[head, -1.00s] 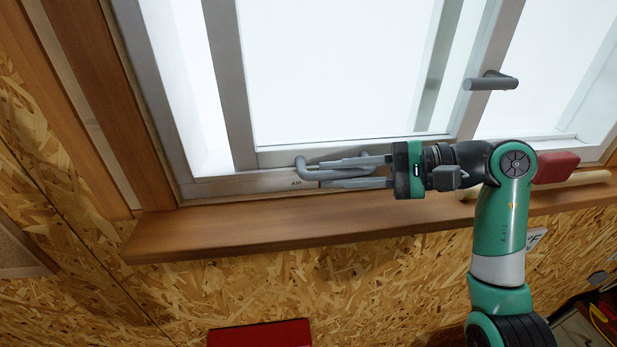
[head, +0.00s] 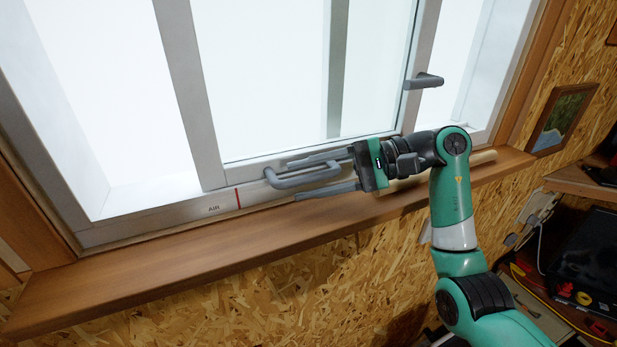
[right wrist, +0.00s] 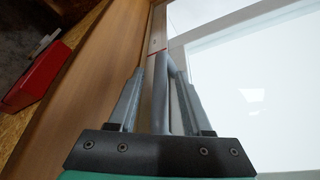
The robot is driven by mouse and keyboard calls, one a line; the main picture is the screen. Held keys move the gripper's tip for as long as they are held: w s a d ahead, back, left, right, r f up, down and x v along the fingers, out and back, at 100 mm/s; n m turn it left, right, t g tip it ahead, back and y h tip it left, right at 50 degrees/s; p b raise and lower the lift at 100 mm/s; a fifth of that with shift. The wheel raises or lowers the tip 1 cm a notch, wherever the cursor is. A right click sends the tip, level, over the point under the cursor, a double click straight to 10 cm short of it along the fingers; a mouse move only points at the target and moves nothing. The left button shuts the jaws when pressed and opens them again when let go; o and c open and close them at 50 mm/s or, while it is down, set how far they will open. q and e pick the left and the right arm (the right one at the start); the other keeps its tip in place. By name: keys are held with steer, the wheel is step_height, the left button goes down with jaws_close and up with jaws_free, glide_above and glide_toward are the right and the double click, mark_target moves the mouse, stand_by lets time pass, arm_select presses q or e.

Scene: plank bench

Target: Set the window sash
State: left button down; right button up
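The grey-framed window sash (head: 180,85) stands in its track, with its lower left corner above the "AIR" lettering. A red line (head: 238,198) on the bottom rail lies just right of the sash's left stile. A grey U-shaped handle (head: 290,181) sits low on the sash. My right gripper (head: 296,180) is open around it, one finger above and one below, with gaps showing. In the right wrist view the handle bar (right wrist: 160,90) runs between the spread fingers (right wrist: 156,75). A second grey handle (head: 425,80) is on the right stile. My left gripper is not in view.
A wooden sill (head: 130,265) runs below the window, bare at left. A pale wooden rod (head: 483,157) lies on it behind my right arm. A framed picture (head: 562,118) hangs at right, above a cluttered bench. A red box (right wrist: 35,78) shows in the right wrist view.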

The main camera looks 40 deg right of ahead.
steer(key=b+v, duration=0.2)
steer(key=v, duration=0.8)
steer(key=shift+s+d, duration=0.2)
steer(key=shift+d, duration=0.15)
steer(key=shift+s+d+r, duration=0.15)
steer(key=shift+s+d, duration=0.1)
steer(key=shift+d, duration=0.05)
